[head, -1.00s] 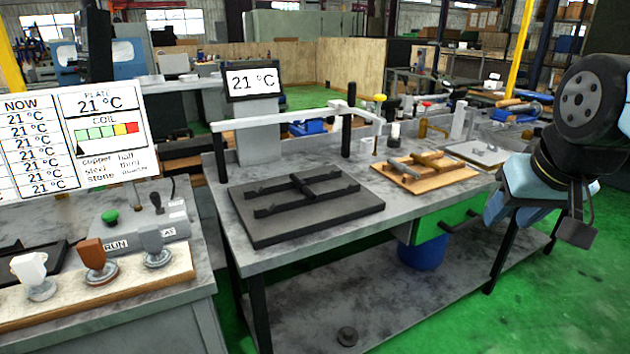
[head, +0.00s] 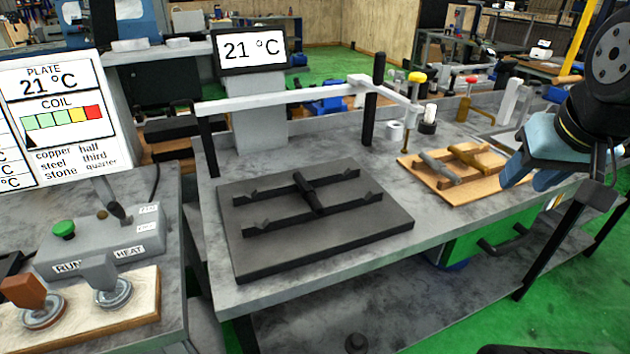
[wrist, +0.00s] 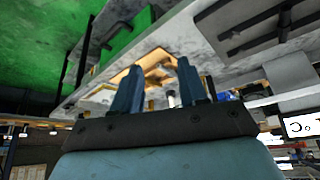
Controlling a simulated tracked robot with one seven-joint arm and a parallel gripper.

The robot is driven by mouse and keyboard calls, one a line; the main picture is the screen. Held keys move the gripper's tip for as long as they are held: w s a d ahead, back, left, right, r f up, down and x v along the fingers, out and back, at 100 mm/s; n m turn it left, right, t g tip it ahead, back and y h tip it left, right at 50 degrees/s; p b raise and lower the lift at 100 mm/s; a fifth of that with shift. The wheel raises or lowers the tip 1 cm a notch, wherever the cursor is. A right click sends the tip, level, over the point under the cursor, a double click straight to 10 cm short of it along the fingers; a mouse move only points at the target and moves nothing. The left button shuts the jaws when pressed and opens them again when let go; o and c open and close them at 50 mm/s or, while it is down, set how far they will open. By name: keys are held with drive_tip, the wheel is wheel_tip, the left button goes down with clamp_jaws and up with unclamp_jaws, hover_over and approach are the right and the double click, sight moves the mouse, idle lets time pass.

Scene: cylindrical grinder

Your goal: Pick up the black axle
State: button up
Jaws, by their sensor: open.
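The black axle (head: 308,193) is a short dark bar lying across two black rails on a dark square plate (head: 240,262). The plate rests on the grey bench in the middle of the head view. My gripper (head: 532,178) is at the right of the head view, well apart from the axle, near the bench's right part. In the wrist view its two blue fingers (wrist: 159,66) stand apart with nothing held between them. The dark plate (wrist: 265,42) shows at the upper right of the wrist view, partly cut off by the frame.
A white bar (head: 290,97) on black posts runs along the bench behind the plate. A wooden board (head: 465,194) with grey and brass-coloured pieces lies to the right. A display (head: 250,50) stands behind. A control box (head: 105,242) and stamps occupy the left bench.

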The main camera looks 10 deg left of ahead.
drive_tip(key=shift+o, duration=0.4)
drive_tip(key=shift+w+a, duration=0.3)
drive_tip(key=shift+w, duration=0.15)
drive_tip(key=w+a+f+n+g+h, duration=0.1)
drive_tip(key=w+a+n, duration=0.1)
drive_tip(key=w+a, duration=0.5)
drive_tip(key=w+a+f+n+h, duration=0.15)
drive_tip(key=w+a, duration=0.25)
drive_tip(key=a, duration=0.6)
drive_tip(key=a+f+n+t, duration=0.1)
drive_tip(key=a+f+n, duration=0.15)
drive_tip(key=a, duration=0.85)
drive_tip(key=a+f+n+t, duration=0.15)
drive_tip(key=a+f, duration=0.25)
drive_tip(key=a, duration=0.7)
approach(304, 189)
drive_tip(key=x, duration=0.4)
drive_tip(key=shift+w+a, duration=0.1)
drive_tip(key=shift+w, duration=0.4)
drive_tip(key=shift+s+x, duration=0.15)
drive_tip(key=shift+x, duration=1.2)
drive_tip(key=shift+s+x, duration=0.15)
drive_tip(key=shift+x, duration=1.15)
drive_tip(key=shift+f, duration=0.2)
